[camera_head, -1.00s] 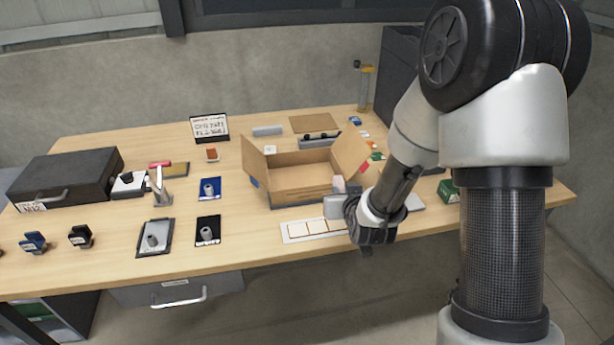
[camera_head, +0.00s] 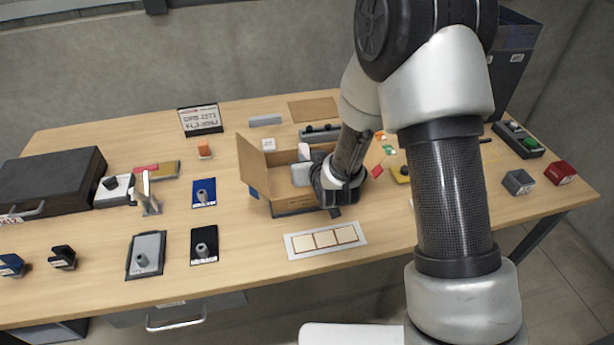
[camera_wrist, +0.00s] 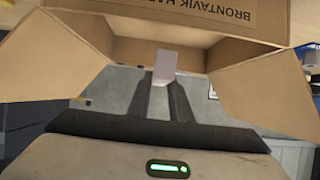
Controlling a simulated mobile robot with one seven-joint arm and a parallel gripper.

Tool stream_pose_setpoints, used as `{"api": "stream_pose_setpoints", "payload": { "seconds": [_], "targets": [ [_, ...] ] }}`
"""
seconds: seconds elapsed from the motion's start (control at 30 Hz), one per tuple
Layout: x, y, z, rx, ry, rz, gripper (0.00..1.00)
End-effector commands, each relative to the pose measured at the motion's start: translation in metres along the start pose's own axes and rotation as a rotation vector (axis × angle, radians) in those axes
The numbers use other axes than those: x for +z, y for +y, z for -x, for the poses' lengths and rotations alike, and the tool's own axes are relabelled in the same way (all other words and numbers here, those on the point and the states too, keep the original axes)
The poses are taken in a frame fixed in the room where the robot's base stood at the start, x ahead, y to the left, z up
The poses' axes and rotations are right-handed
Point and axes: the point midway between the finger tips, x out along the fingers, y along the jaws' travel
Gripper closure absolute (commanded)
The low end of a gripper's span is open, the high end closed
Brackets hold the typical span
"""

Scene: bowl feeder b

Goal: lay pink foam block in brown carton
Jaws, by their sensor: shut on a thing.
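The brown carton (camera_head: 252,162) stands open on the table, flaps spread, partly hidden behind my arm in the head view. In the wrist view, its flaps and walls (camera_wrist: 52,60) surround the fingertips, with upside-down print on the far flap. My gripper (camera_wrist: 163,84) is shut on the pink foam block (camera_wrist: 165,64), which looks pale pinkish-grey and sticks out past the fingertips.
A white tray with cream squares (camera_head: 326,240) lies in front of the carton. A dark flat case (camera_head: 50,180) and several small tools on mats stand to the left. A sign (camera_head: 200,119) stands behind. Grey and red blocks (camera_head: 518,182) are at the right.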

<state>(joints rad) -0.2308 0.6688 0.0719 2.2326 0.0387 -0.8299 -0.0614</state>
Motion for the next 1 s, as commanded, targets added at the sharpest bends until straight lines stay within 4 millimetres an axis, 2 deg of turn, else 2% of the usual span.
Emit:
{"api": "stream_pose_setpoints", "payload": {
  "seconds": [0.03,0.1,0.23,0.5,0.97,1.0],
  "targets": [
    [0.011,0.0,-0.005,0.0,-0.004,0.0,1.0],
    [0.018,0.0,-0.009,0.0,-0.003,0.0,1.0],
    [0.027,0.0,-0.015,0.0,0.0,0.0,1.0],
    [0.059,0.0,-0.032,0.0,-0.001,0.0,1.0],
    [0.064,0.0,-0.035,0.0,0.001,0.0,1.0],
    [0.063,0.0,-0.034,0.0,0.001,0.0,0.74]
  ]
}}
